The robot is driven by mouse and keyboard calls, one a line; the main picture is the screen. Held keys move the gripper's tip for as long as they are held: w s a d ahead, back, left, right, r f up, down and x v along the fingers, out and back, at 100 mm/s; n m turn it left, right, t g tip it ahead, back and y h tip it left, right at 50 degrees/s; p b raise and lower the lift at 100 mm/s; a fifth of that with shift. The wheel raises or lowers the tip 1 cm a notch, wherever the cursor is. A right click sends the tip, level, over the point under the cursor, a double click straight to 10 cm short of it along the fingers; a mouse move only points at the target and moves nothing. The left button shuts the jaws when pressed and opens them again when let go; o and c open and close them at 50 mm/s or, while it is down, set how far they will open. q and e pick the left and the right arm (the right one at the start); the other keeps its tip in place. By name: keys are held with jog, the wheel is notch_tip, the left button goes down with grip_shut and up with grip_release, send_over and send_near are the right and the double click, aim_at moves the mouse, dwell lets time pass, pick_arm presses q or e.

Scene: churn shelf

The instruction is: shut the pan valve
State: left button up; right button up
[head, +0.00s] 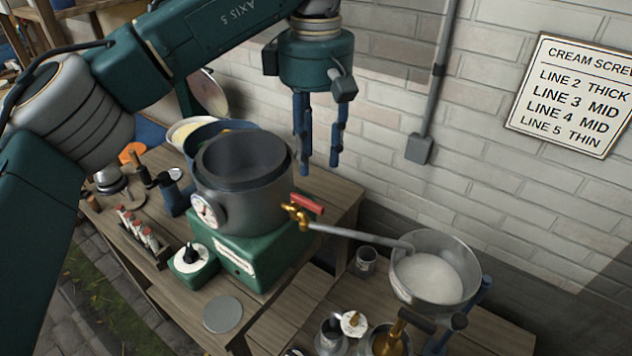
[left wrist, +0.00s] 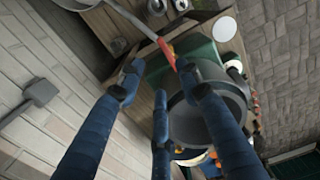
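The pan valve is a brass tap (head: 297,214) with a red lever (head: 306,203), low on the right side of the grey pan (head: 245,190). A grey pipe runs right from it. The lever points to the right, nearly in line with the pipe. In the left wrist view the red lever (left wrist: 167,52) shows beyond the fingertips. My left gripper (head: 318,170) points down behind and above the valve, open, empty and apart from it; its spread fingers fill the left wrist view (left wrist: 160,90). Blue fingers of my right gripper (head: 468,302) show at the lower right, partly cut off.
The pan sits on a green base (head: 240,262) on the wooden table. A metal bowl (head: 463,262) with white contents stands under the pipe's end. The brick wall (head: 470,200) is close behind.

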aim_at(316, 204)
pick_arm(q)
jog(key=shift+s+a+f+p, duration=0.1)
jog(key=shift+s+f+p, duration=0.25)
jog(key=shift+s+f, duration=0.8)
jog(key=f, duration=0.3)
jog(key=shift+w+f+p, duration=0.3)
jog(key=shift+p, duration=0.1)
jog(key=shift+w+f, duration=0.2)
jog(key=shift+f, duration=0.45)
jog(key=shift+w+f, duration=0.2)
jog(key=shift+f, duration=0.4)
jog(key=shift+s+f+p, duration=0.2)
jog(key=shift+f+p, duration=0.1)
jog(key=shift+f, duration=0.1)
jog(key=shift+w, duration=0.1)
jog(key=c, duration=0.4)
grip_shut()
pick_arm(e)
jog(key=shift+g, duration=0.3)
jog(key=s, duration=0.1)
jog(key=s+r, duration=0.1)
jog(key=s, duration=0.1)
jog(key=s+r, duration=0.1)
jog(key=s, duration=0.1)
jog(key=shift+s+a, duration=0.1)
jog(key=shift+s, duration=0.1)
